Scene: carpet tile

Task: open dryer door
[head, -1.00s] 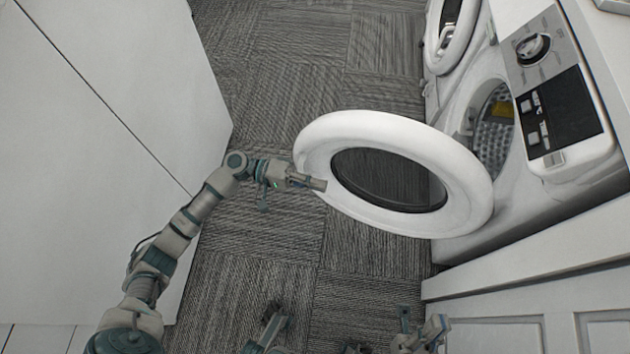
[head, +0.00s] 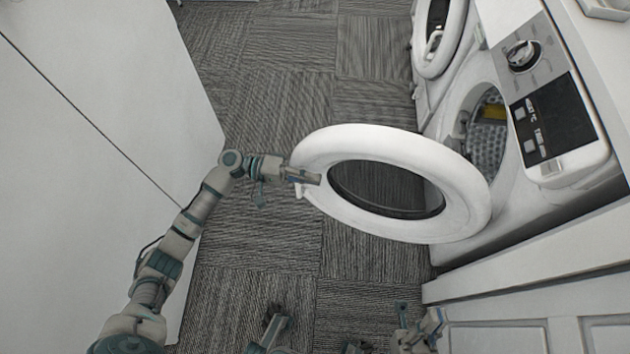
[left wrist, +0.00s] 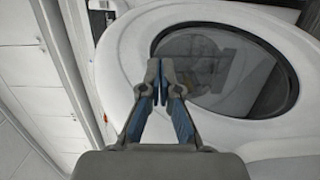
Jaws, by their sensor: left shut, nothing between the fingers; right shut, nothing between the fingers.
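The dryer door (head: 462,186) is a thick white ring with a dark round window (head: 385,189). It stands swung wide out from the dryer (head: 505,190), and the drum opening (head: 488,130) shows behind it. My left gripper (head: 318,180) is shut and empty at the free left edge of the door. In the left wrist view the shut fingertips (left wrist: 163,85) lie in front of the door ring (left wrist: 120,65), beside the window; whether they touch it I cannot tell.
A second machine with a round door (head: 440,35) stands beyond the dryer. A large white panel (head: 110,120) lies on the left, close to my left arm. A white panelled cabinet (head: 540,300) is at lower right. Carpet tile (head: 285,75) between them is clear.

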